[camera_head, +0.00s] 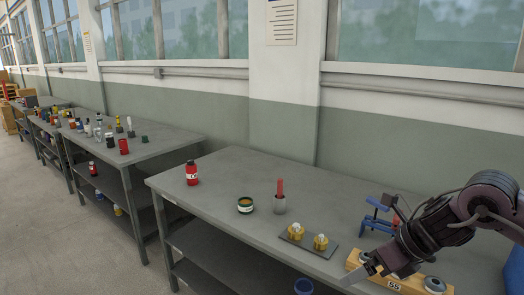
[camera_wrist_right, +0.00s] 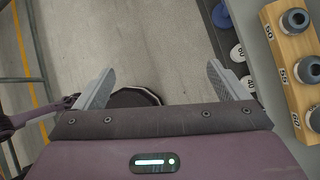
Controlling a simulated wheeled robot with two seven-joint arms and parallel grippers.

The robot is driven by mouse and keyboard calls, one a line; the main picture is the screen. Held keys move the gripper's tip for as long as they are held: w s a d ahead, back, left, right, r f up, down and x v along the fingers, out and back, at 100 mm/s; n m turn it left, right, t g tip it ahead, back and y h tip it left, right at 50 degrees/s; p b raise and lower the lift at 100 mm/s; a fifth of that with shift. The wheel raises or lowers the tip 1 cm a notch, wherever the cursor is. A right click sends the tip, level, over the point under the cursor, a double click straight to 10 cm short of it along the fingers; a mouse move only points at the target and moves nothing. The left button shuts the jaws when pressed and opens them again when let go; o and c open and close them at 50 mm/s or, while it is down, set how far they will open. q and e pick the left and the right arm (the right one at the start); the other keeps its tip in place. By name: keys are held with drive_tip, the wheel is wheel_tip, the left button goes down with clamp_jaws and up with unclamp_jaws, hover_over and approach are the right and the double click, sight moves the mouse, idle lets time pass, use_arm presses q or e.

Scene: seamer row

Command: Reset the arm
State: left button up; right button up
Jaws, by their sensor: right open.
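My right arm comes in from the right in the head view. My right gripper (camera_head: 362,275) is near the front edge of the table, beside the wooden block. In the right wrist view the right gripper (camera_wrist_right: 166,88) is open and empty, with its two grey fingers wide apart over the floor. My left gripper is in neither view.
A wooden block (camera_head: 412,288) with numbered round pieces lies on the grey table (camera_head: 225,175), close to the right gripper.

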drive_tip(key=w+a+f+m+t+y, duration=0.1)
drive_tip(key=w+a+f+m+y, duration=0.1)
drive_tip(key=w+a+f+m, duration=0.35)
drive_tip(key=w+a+f+m+t+y, duration=0.1)
drive_tip(key=w+a+f+m+t, duration=0.1)
drive_tip(key=w+f+m, duration=0.55)
drive_tip(key=s+d+f+m+t+h, duration=0.1)
drive_tip(key=s+d+f+m, duration=0.15)
drive_tip(key=f+m, duration=0.7)
drive_tip(key=s+d+f+m+t+h, duration=0.1)
drive_tip(key=s+f+m+h, duration=0.15)
drive_tip(key=f, duration=1.35)
drive_tip(key=s+d+f+m+g+h, duration=0.2)
drive_tip(key=s+f+m, duration=0.3)
drive_tip(key=s+f, duration=0.65)
drive_tip(key=s+d+f+m+g+h, duration=0.1)
drive_tip(key=s+d+f+m, duration=0.3)
drive_tip(key=s+f, duration=0.7)
drive_tip(key=s+f+m+g+h, duration=0.1)
drive_tip(key=s+f+m+g, duration=0.1)
drive_tip(key=s, duration=1.1)
drive_tip(key=s+f+m+g+h, duration=0.1)
drive_tip(key=s+f+m, duration=0.3)
drive_tip(key=s, duration=1)
drive_tip(key=shift+s+a+f+m+g, duration=0.15)
drive_tip(key=shift+s+f+m+g, duration=0.25)
drive_tip(key=shift+g, duration=0.5)
drive_tip(key=shift+w+h, duration=0.1)
drive_tip(key=shift+h, duration=0.15)
